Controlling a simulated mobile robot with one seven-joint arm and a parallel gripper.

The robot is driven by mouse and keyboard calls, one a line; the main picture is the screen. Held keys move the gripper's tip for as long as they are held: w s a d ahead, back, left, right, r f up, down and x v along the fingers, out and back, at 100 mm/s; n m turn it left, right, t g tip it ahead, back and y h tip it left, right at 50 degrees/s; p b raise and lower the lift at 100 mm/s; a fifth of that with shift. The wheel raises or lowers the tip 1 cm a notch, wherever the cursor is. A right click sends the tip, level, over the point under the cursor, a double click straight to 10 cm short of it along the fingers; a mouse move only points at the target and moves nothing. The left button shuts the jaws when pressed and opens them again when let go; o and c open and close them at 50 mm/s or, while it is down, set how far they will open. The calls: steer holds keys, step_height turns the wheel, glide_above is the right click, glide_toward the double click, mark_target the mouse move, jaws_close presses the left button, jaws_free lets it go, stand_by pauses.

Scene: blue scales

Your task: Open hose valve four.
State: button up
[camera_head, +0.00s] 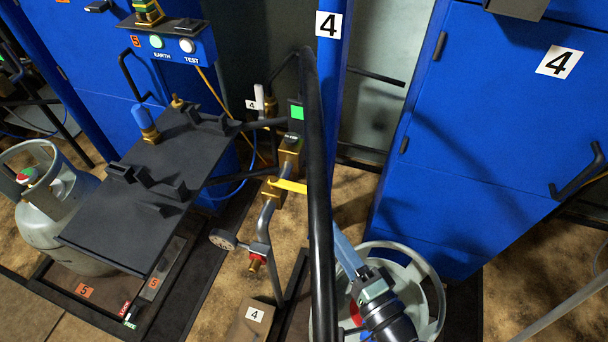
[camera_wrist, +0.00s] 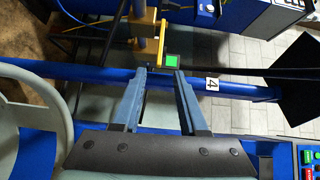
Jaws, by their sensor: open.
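A small tag "4" (camera_head: 251,104) sits beside a valve with a white upright handle (camera_head: 260,97) in the head view, left of the blue post. Below it is a brass valve body (camera_head: 289,155) with a yellow lever (camera_head: 287,185) and a green square (camera_head: 296,112) above. I cannot tell for sure which is hose valve four. My gripper (camera_head: 342,243) is below and right of the yellow lever, apart from it, partly hidden by a black tube. In the wrist view my gripper (camera_wrist: 158,72) is open and empty, the green square (camera_wrist: 172,60) and brass fitting (camera_wrist: 146,48) beyond its fingertips.
The thick black tube (camera_head: 318,190) runs down between the valve and my gripper. A grey gas cylinder (camera_head: 415,280) stands under my gripper. A black shelf (camera_head: 160,170) is left; a blue cabinet marked 4 (camera_head: 490,130) is right. Bare floor (camera_head: 240,275) shows below the valve.

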mark_target(307, 194)
steer(key=b+x, duration=0.1)
steer(key=x, duration=1.1)
steer(key=shift+w+a, duration=0.15)
steer(key=shift+w, duration=0.1)
jaws_close()
stand_by(1.0)
